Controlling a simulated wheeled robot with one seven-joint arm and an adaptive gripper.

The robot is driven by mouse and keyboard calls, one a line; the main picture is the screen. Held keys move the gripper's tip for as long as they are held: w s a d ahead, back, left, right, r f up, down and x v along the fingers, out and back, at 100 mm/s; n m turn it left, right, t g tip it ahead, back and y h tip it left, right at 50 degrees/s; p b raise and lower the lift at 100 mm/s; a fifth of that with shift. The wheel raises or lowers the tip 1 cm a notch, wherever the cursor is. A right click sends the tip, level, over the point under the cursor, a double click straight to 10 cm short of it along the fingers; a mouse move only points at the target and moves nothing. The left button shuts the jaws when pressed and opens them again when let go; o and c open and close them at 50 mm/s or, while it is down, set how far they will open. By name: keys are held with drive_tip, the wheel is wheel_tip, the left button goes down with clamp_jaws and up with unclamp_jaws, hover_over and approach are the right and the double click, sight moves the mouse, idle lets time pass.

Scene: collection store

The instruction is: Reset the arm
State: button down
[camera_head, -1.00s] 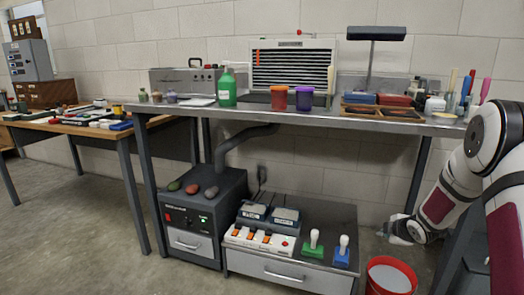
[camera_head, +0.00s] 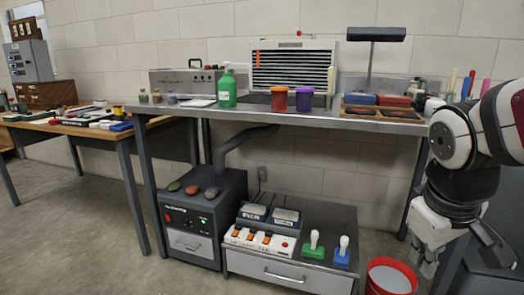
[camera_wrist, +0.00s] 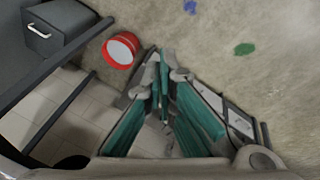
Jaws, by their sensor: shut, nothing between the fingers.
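My gripper (camera_head: 430,262) hangs at the right of the head view, pointing down, beside the right end of the workbench and close to the red bucket. In the wrist view my gripper (camera_wrist: 164,60) shows its teal-padded fingers brought together, with nothing between them. It is shut and empty. My arm is folded at the right edge of the head view and hides part of the wall and floor there.
A red bucket (camera_head: 390,277) stands on the floor; it also shows in the wrist view (camera_wrist: 121,49). A low cabinet (camera_head: 290,272) stands below. Floor at left is clear.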

drive_tip(key=s+a+m+g+y, duration=0.15)
drive_tip(key=s+a, duration=0.25)
drive_tip(key=s, duration=0.6)
drive_tip(key=s+a+m+g+y, duration=0.1)
drive_tip(key=s+a+m, duration=0.15)
drive_tip(key=s, duration=0.75)
wheel_tip(320, 180, up, 37)
drive_tip(key=n+t+p, duration=0.1)
drive_tip(key=t+p, duration=0.3)
drive_tip(key=p, duration=3.1)
drive_tip(key=shift+w+a+p, duration=0.15)
drive_tip(key=shift+a+p, duration=0.15)
drive_tip(key=shift+p, duration=0.1)
drive_tip(key=shift+f, duration=0.1)
